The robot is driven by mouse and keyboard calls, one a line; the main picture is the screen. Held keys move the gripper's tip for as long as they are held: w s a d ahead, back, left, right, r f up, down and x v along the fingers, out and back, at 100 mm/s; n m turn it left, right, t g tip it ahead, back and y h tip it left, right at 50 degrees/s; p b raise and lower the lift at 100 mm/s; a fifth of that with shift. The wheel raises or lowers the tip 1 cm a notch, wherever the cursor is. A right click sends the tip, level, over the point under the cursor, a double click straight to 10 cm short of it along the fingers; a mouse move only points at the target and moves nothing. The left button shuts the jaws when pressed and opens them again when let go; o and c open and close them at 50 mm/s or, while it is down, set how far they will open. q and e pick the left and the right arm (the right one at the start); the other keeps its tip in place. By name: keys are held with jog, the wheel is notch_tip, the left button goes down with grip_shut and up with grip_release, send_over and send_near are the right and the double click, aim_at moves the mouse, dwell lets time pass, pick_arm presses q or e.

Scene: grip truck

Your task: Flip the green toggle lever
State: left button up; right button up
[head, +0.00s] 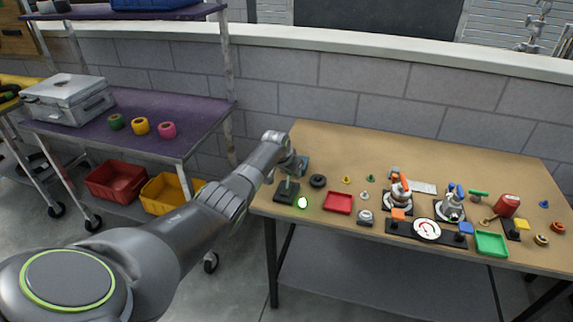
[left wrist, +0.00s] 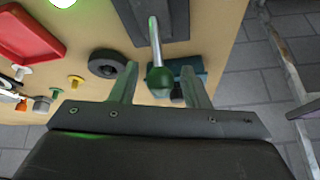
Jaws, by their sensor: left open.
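The green toggle lever (head: 289,184) stands on a dark base (head: 286,196) at the left end of the wooden table. In the left wrist view, its metal rod (left wrist: 155,42) runs from the dark base plate (left wrist: 172,18) to a round dark green knob (left wrist: 160,80). My left gripper (left wrist: 158,68) is open, with one finger on each side of the knob. Gaps show between the knob and both fingers. In the head view, my left gripper (head: 294,172) is low over the table at the lever and partly hides it. My right gripper is not in view.
A blue-teal block (left wrist: 188,67) lies close beside the knob in the wrist view. Several more controls and a green tray (head: 491,244) fill the table's right side.

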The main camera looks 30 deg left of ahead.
pick_arm(q)
jog(key=shift+s+r+p, duration=0.2)
jog(key=shift+r+p, duration=0.1)
jog(key=shift+r, duration=0.25)
jog(key=p+v, duration=0.1)
jog(key=v, duration=0.3)
jog(key=shift+s+r, duration=0.25)
jog(key=shift+s, duration=0.05)
notch_tip(320, 180, up, 10)
send_over(286, 186)
jog(key=s, duration=0.6)
jog(key=shift+w+d, duration=0.2)
jog(key=shift+w, duration=0.05)
